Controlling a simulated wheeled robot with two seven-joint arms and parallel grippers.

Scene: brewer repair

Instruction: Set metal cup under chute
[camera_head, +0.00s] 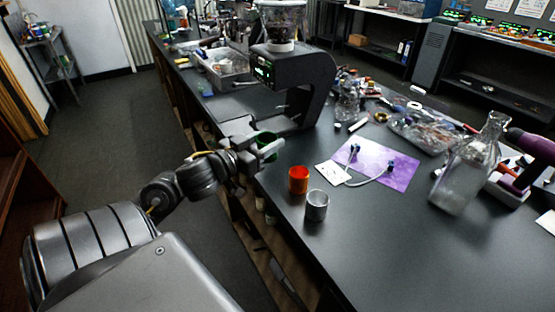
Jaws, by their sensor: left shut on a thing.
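A silver metal cup (317,206) stands upright near the left edge of the dark bench. An orange cup (298,180) stands just behind it. The black brewer (308,72) with a green lit display stands farther back, with its clear hopper on top. My left gripper (257,148) is at the bench's left edge in front of the brewer base. It is shut on a green cup (267,142), which the fingers partly hide. The metal cup is apart from my gripper, nearer the camera. My right gripper is out of view.
A purple mat (391,168) with a white card and cables lies right of the cups. A glass bottle (468,165) and a purple tool (535,150) stand at the right. Bags and loose parts clutter the bench behind the mat. The front of the bench (400,260) is clear.

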